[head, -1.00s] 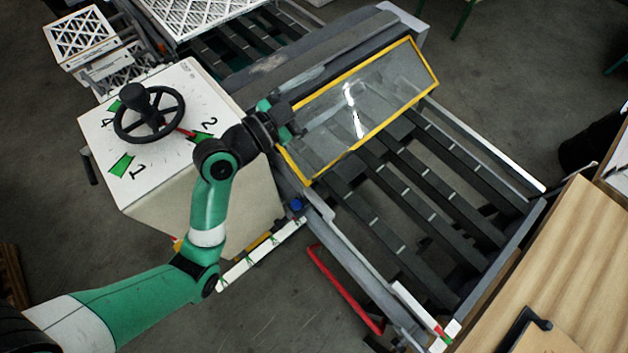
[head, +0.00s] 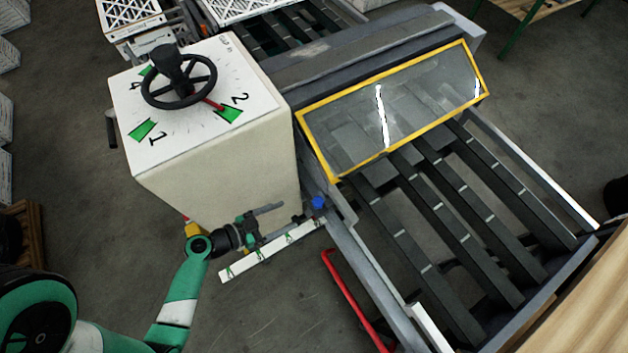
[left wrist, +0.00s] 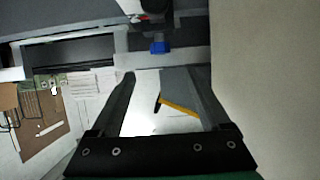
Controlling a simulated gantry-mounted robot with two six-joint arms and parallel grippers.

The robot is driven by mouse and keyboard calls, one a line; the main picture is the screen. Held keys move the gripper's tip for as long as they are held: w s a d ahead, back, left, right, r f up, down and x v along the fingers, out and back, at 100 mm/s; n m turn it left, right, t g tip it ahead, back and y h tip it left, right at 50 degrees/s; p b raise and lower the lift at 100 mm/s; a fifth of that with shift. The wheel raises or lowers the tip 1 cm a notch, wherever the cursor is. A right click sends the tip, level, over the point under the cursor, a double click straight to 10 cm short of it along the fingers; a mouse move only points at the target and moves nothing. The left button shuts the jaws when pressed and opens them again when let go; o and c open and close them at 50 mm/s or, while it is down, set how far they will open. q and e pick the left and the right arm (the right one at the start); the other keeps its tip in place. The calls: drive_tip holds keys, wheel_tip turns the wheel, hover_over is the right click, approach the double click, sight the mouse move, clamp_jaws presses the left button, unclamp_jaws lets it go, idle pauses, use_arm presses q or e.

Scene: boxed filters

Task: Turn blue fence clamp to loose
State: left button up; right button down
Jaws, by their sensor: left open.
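The blue fence clamp (head: 318,202) is a small blue knob at the near left side of the conveyor machine, by the end of a white marked strip (head: 275,250). It also shows in the left wrist view (left wrist: 158,47), beyond the fingertips and between their lines. My left gripper (head: 279,222) is open and empty, over the white strip and to the left of the clamp, apart from it. Its two fingers show spread in the left wrist view (left wrist: 165,78). The clamp's exact turn angle is too small to tell. My right gripper is in no view.
A white cabinet (head: 225,175) with a black handwheel (head: 180,82) and numbered dial stands beside my left gripper. A yellow-framed clear guard (head: 395,105) covers part of the slatted conveyor. A red bar (head: 350,300) lies below the clamp. Open floor is at the lower left.

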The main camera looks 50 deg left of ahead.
sight(316, 203)
use_arm(q)
drive_tip(key=x, duration=1.1)
drive_tip(key=shift+w, duration=0.35)
clamp_jaws()
